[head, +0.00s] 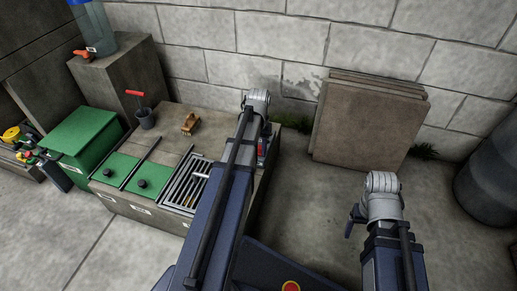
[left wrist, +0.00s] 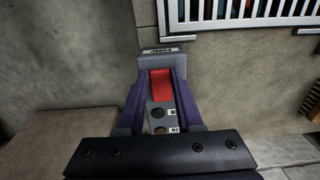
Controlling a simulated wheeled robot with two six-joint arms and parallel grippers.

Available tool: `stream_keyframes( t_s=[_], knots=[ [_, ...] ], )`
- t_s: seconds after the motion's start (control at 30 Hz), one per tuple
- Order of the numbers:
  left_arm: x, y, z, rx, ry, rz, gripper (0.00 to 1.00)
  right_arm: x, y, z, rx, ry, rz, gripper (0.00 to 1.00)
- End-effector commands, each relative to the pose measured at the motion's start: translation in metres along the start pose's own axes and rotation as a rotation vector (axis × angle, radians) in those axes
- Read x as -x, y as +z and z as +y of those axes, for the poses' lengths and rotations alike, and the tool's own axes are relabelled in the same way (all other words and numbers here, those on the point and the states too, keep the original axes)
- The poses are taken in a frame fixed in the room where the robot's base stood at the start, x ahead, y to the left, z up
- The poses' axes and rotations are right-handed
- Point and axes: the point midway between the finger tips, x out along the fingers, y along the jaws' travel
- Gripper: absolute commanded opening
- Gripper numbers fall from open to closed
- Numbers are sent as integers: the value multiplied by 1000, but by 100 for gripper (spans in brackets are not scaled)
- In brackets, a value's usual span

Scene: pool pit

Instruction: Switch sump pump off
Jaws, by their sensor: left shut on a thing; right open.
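A grey pump switch box (left wrist: 159,58) with a label on top and a red lever or rocker (left wrist: 161,86) is in the middle of the left wrist view. Below the red part are small round buttons or lamps with tags. My left gripper (left wrist: 160,80) has its purple fingers on both sides of the red part and is shut on it. In the head view the red part (head: 262,147) shows at the right end of the stone bench, partly hidden by my left arm. My right gripper (head: 354,221) is open and empty over bare floor at the right, mostly hidden by its wrist.
Slabs (head: 365,125) lean on the block wall. A dark barrel (head: 490,175) stands far right.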

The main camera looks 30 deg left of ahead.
Motion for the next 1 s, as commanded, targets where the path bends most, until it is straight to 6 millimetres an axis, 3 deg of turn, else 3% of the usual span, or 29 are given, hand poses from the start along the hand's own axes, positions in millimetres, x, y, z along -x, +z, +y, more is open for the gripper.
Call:
stream_keyframes(
  t_s=[0.77,0.8,1.0],
  knots=[
    [2,-5,0,-1,0,-151,0,0,0,0,0,0,0,79],
    [2,-5,0,-1,0,-151,36,0,0,0,0,0,0,79],
    [2,-5,0,0,0,-151,58,0,0,0,0,0,0,79]
  ],
)
